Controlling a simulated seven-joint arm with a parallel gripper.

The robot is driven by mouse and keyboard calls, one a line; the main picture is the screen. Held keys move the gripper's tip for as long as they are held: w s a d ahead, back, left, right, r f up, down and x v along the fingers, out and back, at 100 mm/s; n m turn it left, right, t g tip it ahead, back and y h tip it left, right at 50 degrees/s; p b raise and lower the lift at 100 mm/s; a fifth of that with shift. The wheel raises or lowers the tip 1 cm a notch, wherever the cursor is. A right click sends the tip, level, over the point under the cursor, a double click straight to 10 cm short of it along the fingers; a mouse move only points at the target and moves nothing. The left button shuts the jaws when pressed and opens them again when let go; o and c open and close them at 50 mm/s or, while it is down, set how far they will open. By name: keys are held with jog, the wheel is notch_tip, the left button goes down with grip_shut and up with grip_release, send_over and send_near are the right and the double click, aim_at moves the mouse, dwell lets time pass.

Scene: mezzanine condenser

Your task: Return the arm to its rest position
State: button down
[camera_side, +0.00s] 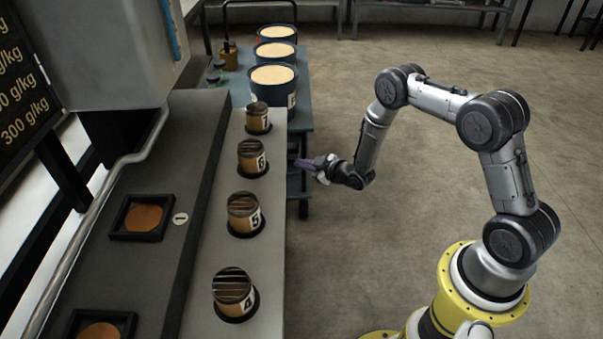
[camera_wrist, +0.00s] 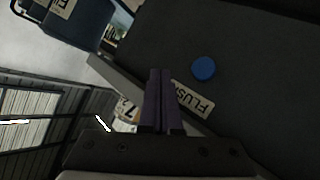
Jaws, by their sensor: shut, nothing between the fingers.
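My gripper (camera_side: 306,164) is at the end of my arm, just right of the counter's right edge, level with the canister marked 6 (camera_side: 252,158). Its purple fingers point left toward the counter. In the wrist view the two fingers (camera_wrist: 161,84) lie together, shut with nothing between them. My arm is bent in an arch above the floor. Whether the fingers touch the counter edge cannot be told.
Canisters marked 5 (camera_side: 244,214) and 4 (camera_side: 233,293) stand on the light counter (camera_side: 268,262). Blue buckets (camera_side: 273,87) stand on a cart behind. The wrist view shows a blue button (camera_wrist: 203,68) beside a FLUSH label (camera_wrist: 192,99).

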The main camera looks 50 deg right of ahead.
notch_tip(320, 180, up, 16)
jog(key=a+m+g, duration=0.1)
jog(key=g, duration=0.1)
jog(key=s+a+r+m+g+h, duration=0.1)
jog(key=s+a+r+m+g, duration=0.1)
jog(key=s+r, duration=0.75)
jog(key=s+a+r+m+g, duration=0.1)
jog(key=s+a+r, duration=0.1)
jog(key=s, duration=0.8)
jog(key=s+a+r+g, duration=0.1)
jog(key=s+a+r, duration=0.1)
jog(key=s, duration=0.8)
jog(key=s+a+r+m+g, duration=0.1)
jog(key=s+r+g, duration=0.1)
jog(key=s, duration=0.8)
jog(key=shift+a+r+m+y, duration=0.3)
jog(key=shift+a+r+y, duration=0.1)
jog(key=shift+r, duration=0.25)
